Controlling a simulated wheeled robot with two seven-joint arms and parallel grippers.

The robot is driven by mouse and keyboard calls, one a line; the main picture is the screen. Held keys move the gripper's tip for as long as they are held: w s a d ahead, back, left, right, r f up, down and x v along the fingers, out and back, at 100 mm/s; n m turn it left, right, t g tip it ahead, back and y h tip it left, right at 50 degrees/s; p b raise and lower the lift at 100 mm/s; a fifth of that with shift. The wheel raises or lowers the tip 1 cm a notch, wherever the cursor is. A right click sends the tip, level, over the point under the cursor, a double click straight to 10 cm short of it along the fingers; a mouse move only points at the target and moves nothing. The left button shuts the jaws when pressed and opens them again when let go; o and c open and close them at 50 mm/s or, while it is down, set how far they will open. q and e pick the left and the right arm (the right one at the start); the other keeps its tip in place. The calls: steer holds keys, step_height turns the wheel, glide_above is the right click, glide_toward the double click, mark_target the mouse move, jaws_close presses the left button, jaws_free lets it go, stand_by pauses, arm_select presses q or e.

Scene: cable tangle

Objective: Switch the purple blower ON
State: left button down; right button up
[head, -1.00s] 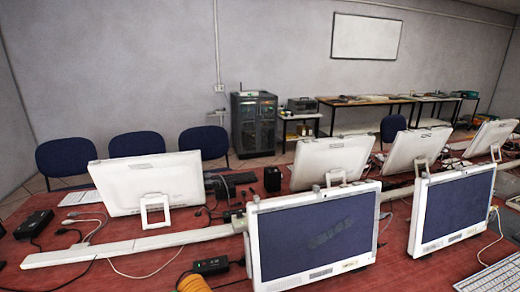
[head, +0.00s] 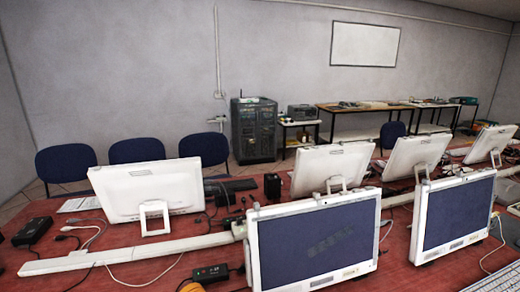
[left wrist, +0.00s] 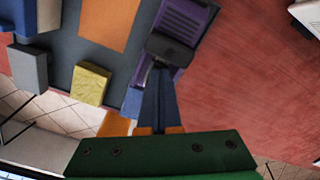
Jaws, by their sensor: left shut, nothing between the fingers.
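In the left wrist view, the purple blower (left wrist: 190,22) is at top centre, a purple body with dark slats and a dark part at its lower end. My left gripper (left wrist: 159,72) is shut and empty, its narrow blue fingers pointing up the picture. The fingertips overlap the blower's dark lower part; I cannot tell whether they touch it. The blower's switch is not clearly visible. No blower or gripper can be made out in the head view.
In the left wrist view, a yellow block (left wrist: 91,83) and grey block (left wrist: 27,68) sit left of the blower, by a grey surface with an orange panel (left wrist: 106,22). The head view shows desks with monitors (head: 315,240).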

arm_select(q)
steer(key=shift+f+b, duration=0.65)
steer(key=shift+f, duration=0.25)
stand_by(0.7)
step_height(320, 180, up, 7)
steer(key=p, duration=0.7)
steer(key=shift+p, duration=0.4)
